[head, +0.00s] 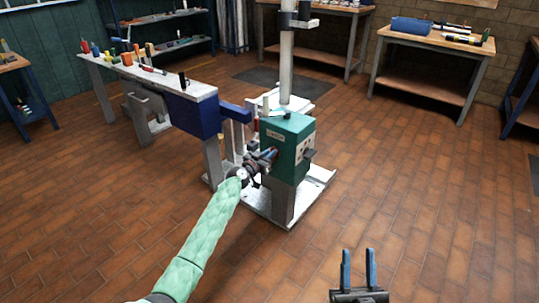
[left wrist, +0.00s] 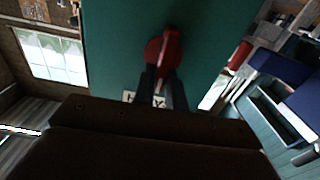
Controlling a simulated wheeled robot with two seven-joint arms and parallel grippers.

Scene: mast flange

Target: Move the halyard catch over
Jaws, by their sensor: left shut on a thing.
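The halyard catch is a red lever (left wrist: 165,48) on the face of a green box (left wrist: 110,50). In the head view this green box (head: 291,135) stands at the foot of a mast, with a small white label on its face. My left gripper (head: 269,156) reaches the box from the front left. In the left wrist view its dark fingers (left wrist: 164,85) are shut on the red catch, and a white label shows partly behind them. In the head view the gripper largely hides the catch. My right gripper (head: 359,268) is open and empty, low in front, well away from the box.
A workbench (head: 150,73) with several tools and a blue end (head: 196,115) stands left of the box. The mast (head: 286,60) rises behind it from a pale base plate (head: 315,186). Another bench (head: 437,42) is at the back right. Floor to the right is clear.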

